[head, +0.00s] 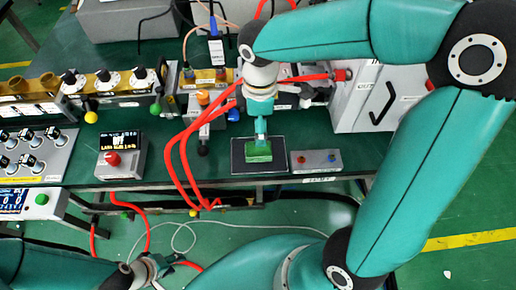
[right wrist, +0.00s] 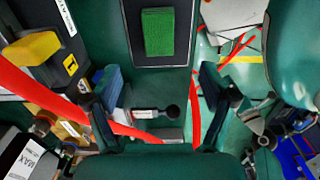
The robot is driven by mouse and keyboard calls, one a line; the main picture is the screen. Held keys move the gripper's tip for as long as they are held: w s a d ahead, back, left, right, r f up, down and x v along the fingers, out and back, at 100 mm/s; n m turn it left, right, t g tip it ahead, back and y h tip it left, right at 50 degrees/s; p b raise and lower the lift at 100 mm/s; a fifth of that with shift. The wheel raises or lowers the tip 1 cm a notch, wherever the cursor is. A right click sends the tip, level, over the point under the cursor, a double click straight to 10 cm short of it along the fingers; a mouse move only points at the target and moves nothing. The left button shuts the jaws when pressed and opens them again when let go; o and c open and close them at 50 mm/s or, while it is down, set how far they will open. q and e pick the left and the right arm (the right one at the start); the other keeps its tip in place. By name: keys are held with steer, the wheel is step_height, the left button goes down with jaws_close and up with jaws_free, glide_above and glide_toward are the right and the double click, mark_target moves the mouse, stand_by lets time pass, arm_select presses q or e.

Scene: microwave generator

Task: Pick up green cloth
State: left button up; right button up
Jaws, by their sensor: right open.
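The green cloth (head: 258,151) is a small rectangular block shape lying on a black mat (head: 238,167) near the front edge of the bench. In the right wrist view the cloth (right wrist: 158,32) lies near the top, on the dark mat (right wrist: 131,58). My right gripper (right wrist: 160,82) is open, with its two fingers wide apart and nothing between them. The cloth lies beyond its fingertips in that view. In the head view the right gripper (head: 261,128) points down just over the cloth and hides part of it. My left gripper (head: 152,268) is low at the left, off the bench; its opening is unclear.
A grey box with buttons (head: 316,161) stands right of the mat. Red cables (head: 175,165) loop left of it. A control box with a red knob (head: 122,155) and brass-coloured waveguide parts (head: 110,82) stand further left. A large grey cabinet (head: 375,100) stands at the right.

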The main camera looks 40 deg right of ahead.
mark_target(259, 149)
step_height(259, 149, down, 7)
steer(key=shift+w+a+f, duration=0.1)
steer(key=shift+w, duration=0.05)
step_height(259, 149, down, 5)
steer(key=shift+r+b, duration=0.1)
steer(key=shift+b, duration=0.2)
steer(key=c, duration=0.9)
